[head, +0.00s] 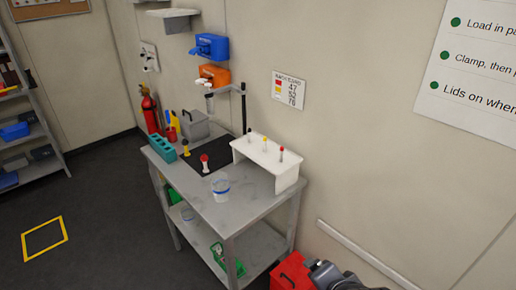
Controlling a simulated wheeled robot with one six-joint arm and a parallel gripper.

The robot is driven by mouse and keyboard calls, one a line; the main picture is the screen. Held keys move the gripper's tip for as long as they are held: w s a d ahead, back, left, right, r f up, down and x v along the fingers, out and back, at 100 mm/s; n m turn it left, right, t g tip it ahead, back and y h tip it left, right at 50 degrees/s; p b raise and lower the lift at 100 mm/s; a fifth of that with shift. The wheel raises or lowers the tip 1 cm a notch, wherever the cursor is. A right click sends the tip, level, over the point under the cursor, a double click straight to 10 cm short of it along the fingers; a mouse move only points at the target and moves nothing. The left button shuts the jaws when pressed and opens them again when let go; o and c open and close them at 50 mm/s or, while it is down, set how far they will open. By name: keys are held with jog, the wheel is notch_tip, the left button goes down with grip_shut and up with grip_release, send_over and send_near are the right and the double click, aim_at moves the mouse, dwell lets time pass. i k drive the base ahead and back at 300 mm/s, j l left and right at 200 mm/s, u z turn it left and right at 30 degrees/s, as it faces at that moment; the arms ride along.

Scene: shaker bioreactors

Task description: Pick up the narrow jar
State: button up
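A small clear jar with a blue band (220,188) stands upright on the grey table top, near its front edge. A similar clear vessel (188,215) is on the shelf below. I cannot tell from this view which of them is the narrow jar. The dark end of my arm with my gripper (318,268) shows at the bottom edge, low and right of the table, well apart from both vessels. Its fingers are too small and dark to make out.
On the table are a white stand (262,158) with several small capped pieces, a black mat (222,150), a red-topped piece (204,163), a teal block (162,148) and a grey box (195,126). A red box (291,272) is on the floor.

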aim_at(220, 181)
jog(key=i+j+z, duration=0.1)
jog(key=j, duration=0.2)
jog(key=i+j, duration=0.2)
jog(key=i+j+z, duration=0.15)
jog(key=j, duration=0.3)
jog(key=i+j, duration=0.15)
jog(key=j, duration=0.15)
jog(key=z, duration=0.05)
